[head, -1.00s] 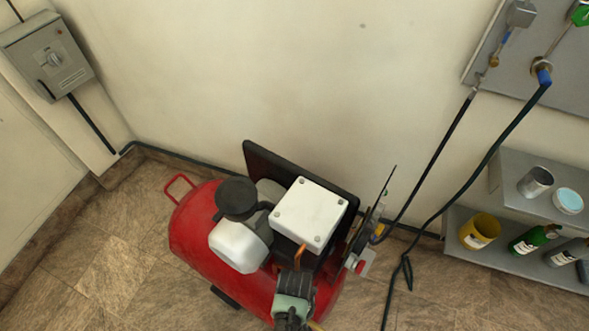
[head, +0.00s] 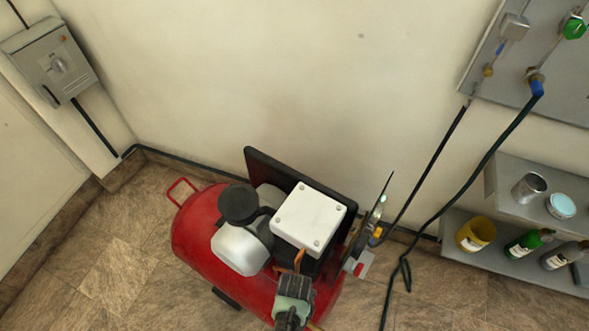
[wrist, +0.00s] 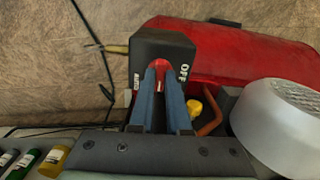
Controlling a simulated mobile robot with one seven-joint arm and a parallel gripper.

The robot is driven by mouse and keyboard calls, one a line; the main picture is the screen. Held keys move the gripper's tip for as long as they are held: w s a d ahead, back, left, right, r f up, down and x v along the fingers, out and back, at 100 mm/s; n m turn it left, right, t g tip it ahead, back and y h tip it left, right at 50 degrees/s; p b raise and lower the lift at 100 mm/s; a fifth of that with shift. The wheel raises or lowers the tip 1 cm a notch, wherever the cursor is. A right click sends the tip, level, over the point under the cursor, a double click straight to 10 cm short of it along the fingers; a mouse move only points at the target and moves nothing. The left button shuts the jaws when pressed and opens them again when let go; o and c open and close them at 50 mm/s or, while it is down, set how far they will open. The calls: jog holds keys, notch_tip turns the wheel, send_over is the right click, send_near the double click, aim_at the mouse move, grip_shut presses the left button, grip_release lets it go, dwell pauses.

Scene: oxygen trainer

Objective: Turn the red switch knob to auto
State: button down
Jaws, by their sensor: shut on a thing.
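A red switch knob (wrist: 160,66) sits on the face of a black switch box (wrist: 150,44) in the wrist view. White lettering reads OFF to the right of the knob and AUTO, partly readable, to its left. My gripper (wrist: 158,76) has its two blue fingers on either side of the knob and is shut on it. The fingers hide much of the knob, so I cannot tell its exact angle. The box is on the red compressor (head: 200,235).
The silver motor housing (wrist: 285,120) and a copper pipe (wrist: 212,122) are close to the right of my fingers. Dark hoses hang by the wall. The floor at left is clear.

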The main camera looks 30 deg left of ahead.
jog(key=shift+m, duration=0.3)
jog(key=c, duration=0.9)
grip_release()
jog(key=shift+r, duration=0.15)
notch_tip(320, 180, up, 13)
jog(key=p, duration=0.2)
jog(key=shift+p, duration=0.3)
jog(key=shift+f, duration=0.2)
